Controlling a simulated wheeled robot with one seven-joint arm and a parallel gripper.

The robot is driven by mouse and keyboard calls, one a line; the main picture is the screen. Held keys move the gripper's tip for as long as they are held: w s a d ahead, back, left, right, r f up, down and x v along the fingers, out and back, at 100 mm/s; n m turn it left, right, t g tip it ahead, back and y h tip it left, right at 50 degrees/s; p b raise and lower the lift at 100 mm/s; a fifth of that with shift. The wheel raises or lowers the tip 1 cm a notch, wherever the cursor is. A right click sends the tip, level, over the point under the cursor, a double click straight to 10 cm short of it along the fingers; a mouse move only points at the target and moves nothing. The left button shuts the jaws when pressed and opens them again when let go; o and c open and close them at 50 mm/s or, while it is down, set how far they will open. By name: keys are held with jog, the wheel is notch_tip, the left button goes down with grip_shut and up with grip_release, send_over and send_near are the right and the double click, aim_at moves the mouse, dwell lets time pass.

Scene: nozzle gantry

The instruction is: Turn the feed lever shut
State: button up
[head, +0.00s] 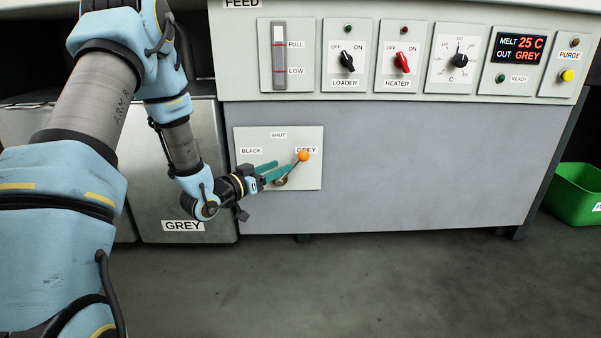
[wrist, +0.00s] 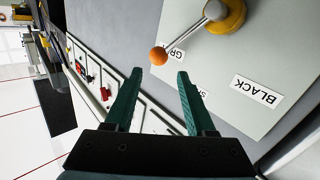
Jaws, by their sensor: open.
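The feed lever has an orange ball knob (head: 303,156) on a metal rod, and it tilts up and right to the GREY label. In the wrist view its knob (wrist: 158,56) lies just beyond the fingertips, and the rod runs to a yellow hub (wrist: 225,12). The lever plate (head: 248,177) carries BLACK, SHUT and GREY labels; the knob partly covers GREY in the wrist view. My gripper (head: 278,170) has teal fingers and is in front of the plate, near the lever. In the wrist view my gripper (wrist: 160,78) is open, with nothing between its fingers.
Above the plate is a control panel with a loader switch (head: 347,61), a red heater switch (head: 402,62), a temperature dial (head: 459,60) and a display reading MELT 25 C, OUT GREY. A green bin (head: 575,195) stands at the right. The floor in front is clear.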

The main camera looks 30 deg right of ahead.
aim_at(299, 159)
jog(key=b+x, duration=0.3)
jog(key=x, duration=0.8)
jog(key=shift+s+b, duration=0.15)
jog(key=shift+b, duration=0.15)
grip_shut()
dwell(1.0)
